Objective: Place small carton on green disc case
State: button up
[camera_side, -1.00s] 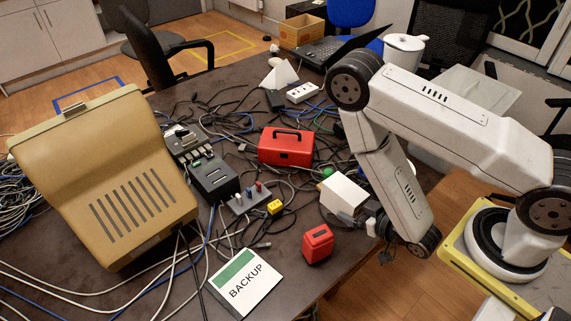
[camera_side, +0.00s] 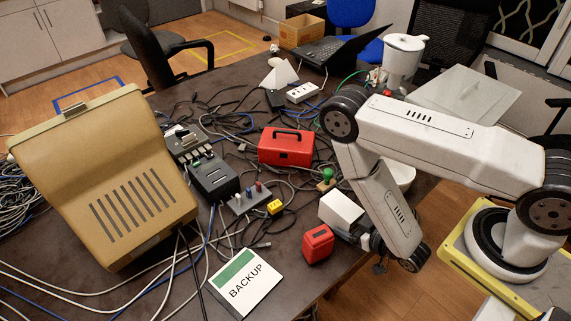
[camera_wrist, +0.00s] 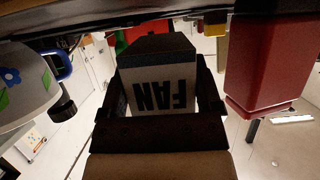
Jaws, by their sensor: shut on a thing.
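The small carton (camera_side: 341,208) is a white box held near the table's right edge. In the wrist view the carton (camera_wrist: 158,92) shows black letters "FAN" and sits between the dark jaws of my gripper (camera_wrist: 160,100). My gripper is shut on it. In the side view my gripper (camera_side: 360,232) is partly hidden behind the carton and my wrist. The green disc case (camera_side: 262,287) is a flat white case with a green band and the word "BACKUP", lying at the table's front. The carton is up and right of it, apart from it. The case's top is bare.
A small red canister (camera_side: 317,244) stands between the carton and the case. A red cash box (camera_side: 286,147), a grey switch block (camera_side: 249,199) and a green-knobbed item (camera_side: 327,174) are farther back. A white bowl (camera_side: 405,176) is behind my arm. Cables run left of the case.

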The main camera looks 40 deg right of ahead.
jog(key=shift+f, duration=1.3)
jog(key=shift+f, duration=0.15)
jog(key=o, duration=1.2)
jog(key=shift+v, duration=3.25)
jog(key=shift+s+d+r, duration=0.1)
jog(key=shift+s+r, duration=0.15)
jog(key=shift+s, duration=0.35)
